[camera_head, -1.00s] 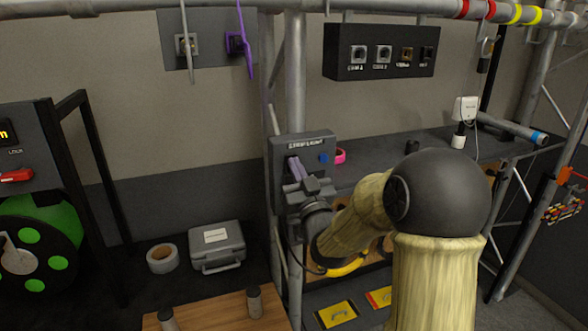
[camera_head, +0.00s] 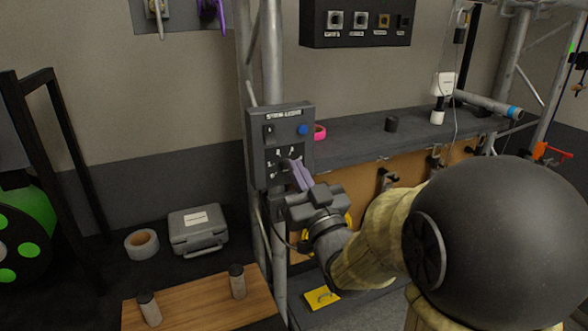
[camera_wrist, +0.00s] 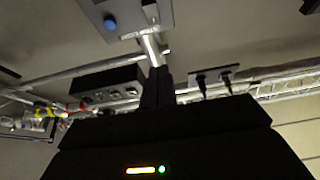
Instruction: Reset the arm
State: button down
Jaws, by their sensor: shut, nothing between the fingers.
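My gripper (camera_head: 297,172) is in front of the lower right part of a grey control box (camera_head: 258,170) mounted on a truss upright. The fingers look shut and empty, pointing up toward the box. I cannot tell whether the tips touch it. The box has a blue button (camera_head: 303,130) and a dark switch (camera_head: 269,129); lower markings are partly hidden by the fingers. In the wrist view my shut fingers (camera_wrist: 158,85) stand upright at the middle, with the box (camera_wrist: 100,14) and its blue button (camera_wrist: 110,23) above them.
A dark socket panel (camera_head: 355,22) hangs at the upper right. A grey bench (camera_head: 360,148) behind holds pink tape (camera_head: 319,132) and a black cylinder (camera_head: 391,124). A grey case (camera_head: 197,230), a tape roll (camera_head: 142,244) and a wooden board (camera_head: 205,305) with two pegs lie lower left.

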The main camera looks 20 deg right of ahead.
notch_tip(320, 180, down, 14)
jog(key=s+m+g+h+p, duration=0.15)
jog(key=g+h+p, duration=0.3)
jog(key=g, duration=0.65)
jog(key=s+f+g+p, duration=0.3)
jog(key=s+f+g, duration=0.3)
jog(key=s, duration=0.7)
jog(key=g, duration=0.2)
jog(key=shift+a+g, duration=0.15)
jog(key=shift+g, duration=0.25)
jog(key=c, duration=2.2)
grip_release()
jog(key=shift+m+y, duration=0.25)
